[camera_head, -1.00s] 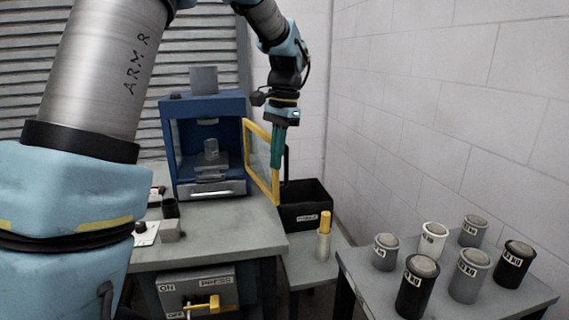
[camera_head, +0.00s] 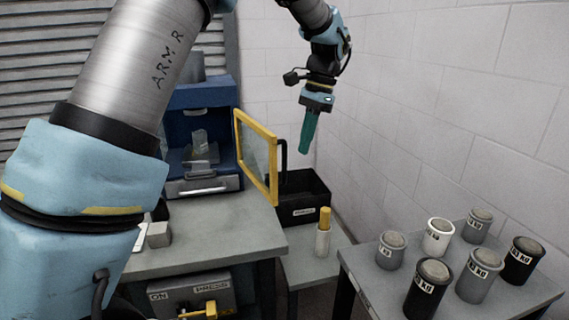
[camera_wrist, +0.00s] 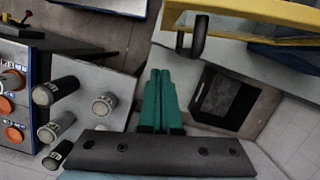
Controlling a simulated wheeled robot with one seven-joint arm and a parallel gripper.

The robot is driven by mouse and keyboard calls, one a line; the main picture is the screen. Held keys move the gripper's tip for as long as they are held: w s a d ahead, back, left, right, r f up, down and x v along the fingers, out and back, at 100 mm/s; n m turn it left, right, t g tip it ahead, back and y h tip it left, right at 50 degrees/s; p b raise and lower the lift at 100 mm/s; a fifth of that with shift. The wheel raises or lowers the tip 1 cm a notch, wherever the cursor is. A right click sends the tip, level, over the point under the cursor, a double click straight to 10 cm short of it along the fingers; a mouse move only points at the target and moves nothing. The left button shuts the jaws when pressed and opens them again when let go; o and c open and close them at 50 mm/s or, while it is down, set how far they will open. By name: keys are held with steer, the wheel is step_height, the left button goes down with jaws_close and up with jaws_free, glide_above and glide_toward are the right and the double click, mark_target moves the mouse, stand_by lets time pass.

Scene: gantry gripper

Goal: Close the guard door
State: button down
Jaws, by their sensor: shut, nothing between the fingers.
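The guard door (camera_head: 258,157) is a yellow-framed clear panel on the right side of the blue machine (camera_head: 204,125). It stands swung open, pointing out toward the viewer. A dark handle shows beside its free edge. My gripper (camera_head: 305,152) has green fingers pointing down and is shut and empty. It hangs to the right of the door, apart from it, above the black bin. In the wrist view the green fingers (camera_wrist: 160,85) lie together, and the yellow door frame (camera_wrist: 265,12) crosses the top right with its dark handle below. My arm hides the machine's left part.
A black bin (camera_head: 300,211) and a yellow-topped white cylinder (camera_head: 323,238) stand right of the machine's bench (camera_head: 225,235). Several labelled weights stand on a table (camera_head: 365,270) at right. A block wall (camera_head: 440,100) bounds the right side. A switch box (camera_head: 190,295) is under the bench.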

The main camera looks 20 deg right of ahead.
mark_target(261, 151)
steer(key=a+f+p, duration=0.2)
steer(key=a+f, duration=0.3)
steer(key=shift+s+a+f, duration=0.15)
steer(key=shift+s, duration=0.15)
steer(key=shift+a, duration=0.1)
